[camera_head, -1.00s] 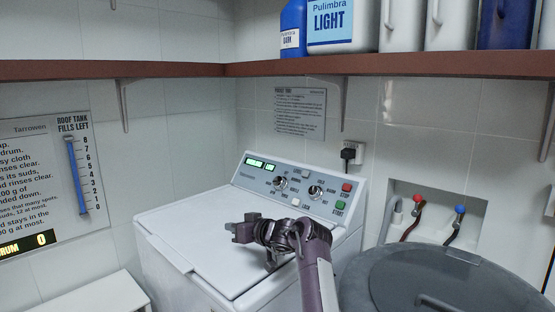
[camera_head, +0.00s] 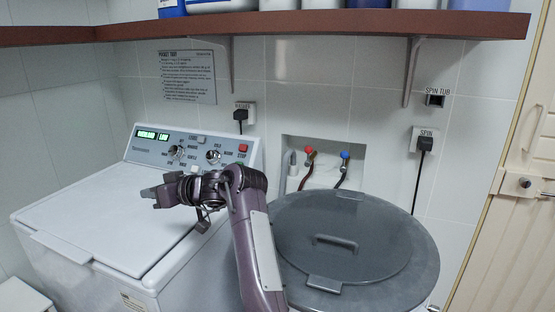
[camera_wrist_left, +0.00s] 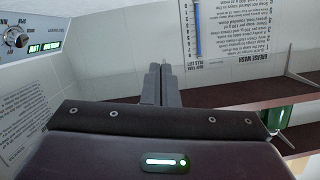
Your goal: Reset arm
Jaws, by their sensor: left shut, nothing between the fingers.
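My left gripper (camera_head: 150,192) is above the white washing machine lid, in front of its control panel (camera_head: 190,150). Its purple arm (camera_head: 255,250) rises from the bottom of the head view and bends left at the wrist. The fingers look closed together and empty; in the left wrist view the gripper (camera_wrist_left: 161,72) also shows its two dark fingers side by side with nothing between them. It appears apart from the machine's knobs and buttons. My right gripper is in neither view.
The washing machine (camera_head: 100,225) stands at the left. A grey round-lidded tub (camera_head: 410,262) stands right of the arm, close to it. A brown shelf (camera_head: 330,22) with containers runs above. Taps (camera_head: 345,156) and plugs (camera_head: 425,143) are on the tiled wall. A door (camera_head: 510,210) is at far right.

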